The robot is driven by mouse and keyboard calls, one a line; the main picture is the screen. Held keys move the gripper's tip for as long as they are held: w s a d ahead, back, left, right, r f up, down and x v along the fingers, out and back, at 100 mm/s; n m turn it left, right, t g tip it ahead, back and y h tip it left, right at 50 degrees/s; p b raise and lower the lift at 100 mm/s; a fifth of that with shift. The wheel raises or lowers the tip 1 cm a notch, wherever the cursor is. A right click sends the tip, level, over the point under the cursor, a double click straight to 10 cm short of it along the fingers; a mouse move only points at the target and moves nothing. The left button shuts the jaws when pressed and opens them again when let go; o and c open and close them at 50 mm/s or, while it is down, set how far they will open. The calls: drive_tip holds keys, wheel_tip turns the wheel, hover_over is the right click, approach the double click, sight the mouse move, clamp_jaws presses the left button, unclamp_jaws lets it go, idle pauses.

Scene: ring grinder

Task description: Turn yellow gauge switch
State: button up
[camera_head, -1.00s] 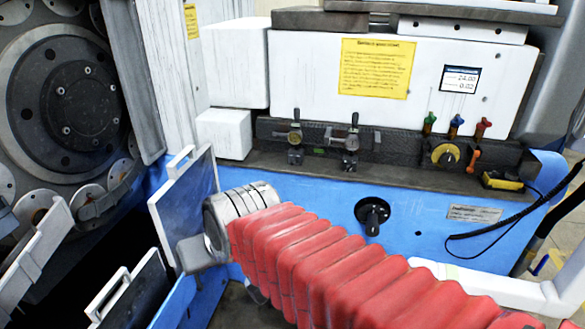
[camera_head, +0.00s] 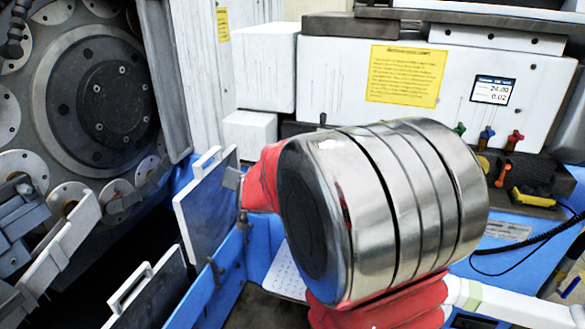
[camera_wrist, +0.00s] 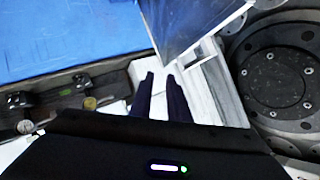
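The yellow gauge switch (camera_head: 483,164) is a round yellow knob on the dark rail of the grinder, at the right in the head view. My silver arm joint covers part of it. My gripper (camera_wrist: 160,77) shows in the wrist view as two dark fingers with a gap between them and nothing held. It points at pale machine parts near the large round flange, well away from the knob. In the head view I cannot make out the gripper behind my arm. I cannot identify the knob in the wrist view.
Green, blue and red valves (camera_head: 486,136) stand beside the knob, with an orange lever (camera_head: 503,175) and a yellow-black box (camera_head: 533,197) to its right. A black cable (camera_head: 520,255) hangs below. Open hinged panels (camera_head: 208,205) and the round flange (camera_head: 103,92) stand at left.

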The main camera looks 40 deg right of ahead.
drive_tip(key=w+d+f+m+h, duration=0.1)
drive_tip(key=d+f+m+h, duration=0.3)
drive_tip(key=d+f, duration=0.3)
drive_tip(key=d+f+m+g+h, duration=0.1)
drive_tip(key=d+f+m+h, duration=0.4)
drive_tip(key=d, duration=1.2)
wheel_tip(320, 180, down, 3)
drive_tip(key=shift+w+d+f+h, duration=0.15)
drive_tip(key=shift+w+d+h, duration=0.2)
drive_tip(key=shift+h, duration=0.25)
drive_tip(key=shift+w, duration=0.15)
drive_tip(key=x, duration=1.3)
drive_tip(key=shift+d, duration=0.3)
drive_tip(key=shift+w, duration=0.1)
drive_tip(key=shift+c, duration=0.6)
clamp_jaws()
